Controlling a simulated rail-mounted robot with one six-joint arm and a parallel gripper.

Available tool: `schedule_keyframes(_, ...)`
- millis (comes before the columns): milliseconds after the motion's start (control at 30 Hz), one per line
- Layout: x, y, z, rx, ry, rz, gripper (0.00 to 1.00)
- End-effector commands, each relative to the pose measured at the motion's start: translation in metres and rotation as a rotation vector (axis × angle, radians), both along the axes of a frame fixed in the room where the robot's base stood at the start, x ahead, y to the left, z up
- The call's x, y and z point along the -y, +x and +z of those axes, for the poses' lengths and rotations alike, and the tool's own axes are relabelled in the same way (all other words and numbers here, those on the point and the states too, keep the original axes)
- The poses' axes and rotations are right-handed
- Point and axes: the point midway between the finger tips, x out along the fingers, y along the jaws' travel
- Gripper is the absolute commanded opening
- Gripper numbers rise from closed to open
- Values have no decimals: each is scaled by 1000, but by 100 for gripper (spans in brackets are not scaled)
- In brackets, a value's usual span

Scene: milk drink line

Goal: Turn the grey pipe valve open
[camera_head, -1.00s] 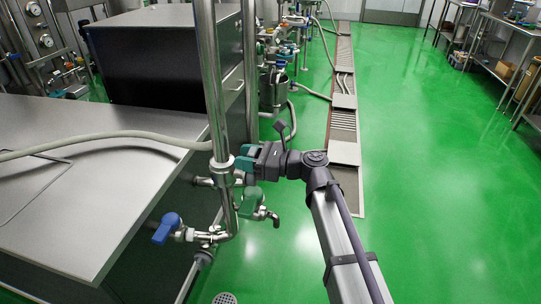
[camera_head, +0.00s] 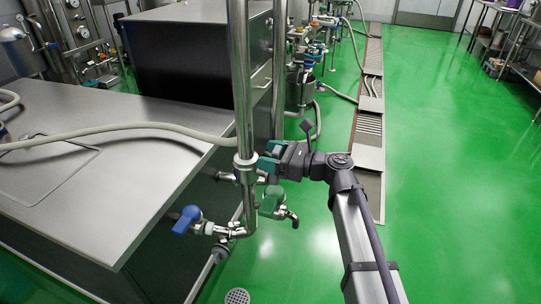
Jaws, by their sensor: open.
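A grey steel pipe (camera_head: 241,90) stands upright beside the counter. I cannot make out a separate grey handle. A bare metal fitting (camera_head: 226,177) juts left from the pipe below its collar. My gripper (camera_head: 267,157), with teal fingertips, is open and points left at the pipe's right side, near collar height and above the green handle. I cannot tell whether it touches the pipe. The gripper hides part of what is behind it.
The steel counter (camera_head: 80,215) with a pale hose (camera_head: 130,127) fills the left. A dark metal box (camera_head: 195,60) and more pipework stand behind. A floor drain (camera_head: 237,296) lies below. Green floor (camera_head: 440,200) to the right is open, with shelves (camera_head: 515,60) at the far right.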

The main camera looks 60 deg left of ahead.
Motion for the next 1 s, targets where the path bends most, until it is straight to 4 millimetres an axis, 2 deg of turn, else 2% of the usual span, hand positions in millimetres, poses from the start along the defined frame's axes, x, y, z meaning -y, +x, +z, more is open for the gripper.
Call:
schedule_keyframes(167,8,8,0,0,0,-2,66)
schedule_keyframes(433,55,53,0,0,0,-4,66)
schedule_keyframes(600,74,72,0,0,0,-1,66)
schedule_keyframes(1000,77,76,0,0,0,0,66)
